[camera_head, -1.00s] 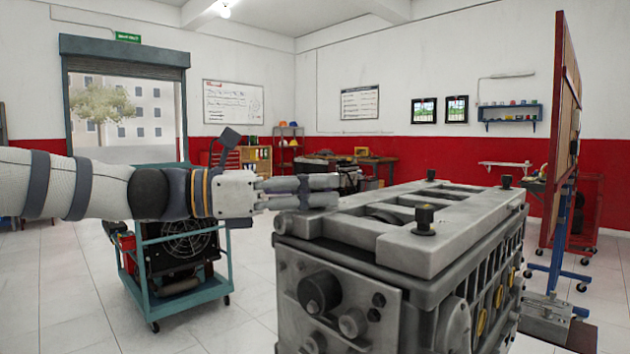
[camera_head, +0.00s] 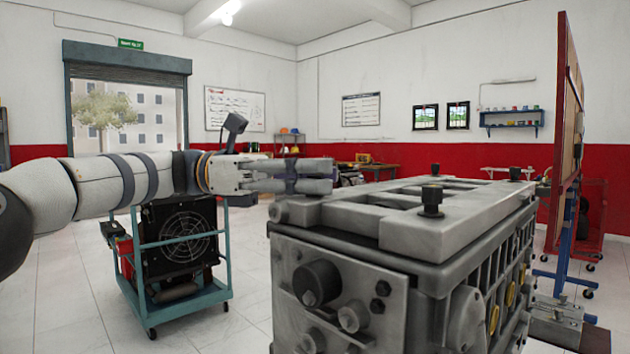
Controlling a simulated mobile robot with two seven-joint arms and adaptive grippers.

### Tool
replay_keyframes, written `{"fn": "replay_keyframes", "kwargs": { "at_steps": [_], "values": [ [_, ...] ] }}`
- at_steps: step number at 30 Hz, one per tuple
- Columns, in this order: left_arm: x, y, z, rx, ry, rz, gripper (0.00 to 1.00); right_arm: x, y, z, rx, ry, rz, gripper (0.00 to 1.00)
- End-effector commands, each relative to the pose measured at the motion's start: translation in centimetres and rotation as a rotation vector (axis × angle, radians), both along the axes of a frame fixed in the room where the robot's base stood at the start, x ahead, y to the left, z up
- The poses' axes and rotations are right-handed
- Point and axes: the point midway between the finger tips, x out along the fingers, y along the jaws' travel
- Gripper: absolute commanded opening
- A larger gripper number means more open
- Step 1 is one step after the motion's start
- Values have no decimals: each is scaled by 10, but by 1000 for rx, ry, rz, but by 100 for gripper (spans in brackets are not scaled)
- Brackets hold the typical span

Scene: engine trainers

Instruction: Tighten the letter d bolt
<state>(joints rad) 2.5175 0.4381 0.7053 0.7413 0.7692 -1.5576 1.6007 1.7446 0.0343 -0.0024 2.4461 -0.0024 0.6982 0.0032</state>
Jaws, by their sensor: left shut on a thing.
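The grey engine block (camera_head: 345,262) stands at the centre right. Dark bolts show on its top: one at the near right corner (camera_head: 432,201), one at the back (camera_head: 435,169) and one at the far right (camera_head: 515,173). No letters can be read on them. My left gripper (camera_head: 318,176) reaches in from the left over the near left corner of the top. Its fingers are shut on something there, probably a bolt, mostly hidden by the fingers. My right gripper is not in view.
A teal cart (camera_head: 185,303) with a black fan unit (camera_head: 180,240) stands on the floor at left, behind my left arm. A wooden board on a blue stand (camera_head: 566,150) rises at right. Open tiled floor lies between the cart and the engine.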

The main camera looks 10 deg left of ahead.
Motion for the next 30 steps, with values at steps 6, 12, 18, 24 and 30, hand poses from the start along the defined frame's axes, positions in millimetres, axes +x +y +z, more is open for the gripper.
{"fn": "replay_keyframes", "kwargs": {
  "at_steps": [6,12,18,24,30],
  "values": [
    [0,-1,-1,3,2,-8,0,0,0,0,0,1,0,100],
    [0,-1,-1,3,1,-7,19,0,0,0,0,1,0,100],
    [0,0,0,2,1,-6,36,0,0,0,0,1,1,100],
    [0,0,0,1,0,-5,36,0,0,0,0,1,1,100],
    [-1,0,2,1,-1,8,36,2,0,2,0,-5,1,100]
  ]
}}
